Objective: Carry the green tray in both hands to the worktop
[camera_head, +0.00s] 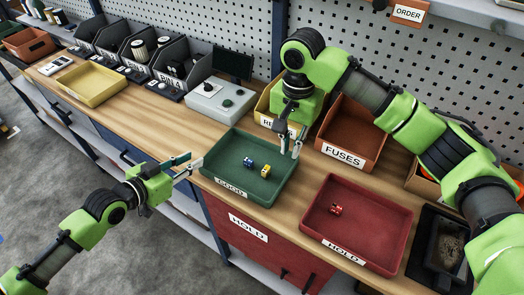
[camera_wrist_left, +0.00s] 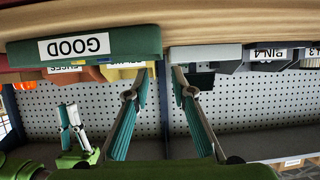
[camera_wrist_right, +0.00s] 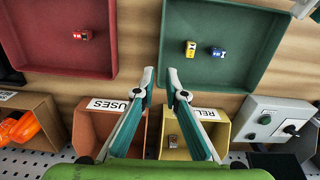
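The green tray (camera_head: 285,187), labelled GOOD, lies on the wooden worktop with a small blue part (camera_head: 248,162) and a small yellow part (camera_head: 266,170) inside. It also shows in the left wrist view (camera_wrist_left: 125,35) and from above in the right wrist view (camera_wrist_right: 215,75). My left gripper (camera_head: 196,166) is open beside the tray's left end, fingers toward its near left corner. My right gripper (camera_head: 291,146) is open at the tray's far right side, fingers pointing down. Neither gripper clearly holds the tray; exact contact with the rim cannot be told.
A red tray (camera_head: 390,225) labelled HOLD, holding a red part (camera_head: 336,209), stands right of the green tray. The FUSES bin (camera_head: 351,134) and a yellow bin (camera_head: 264,105) stand behind. A grey control box (camera_head: 221,100) is at the back left. Bare worktop (camera_head: 150,112) lies left, before a yellow tray (camera_head: 92,84).

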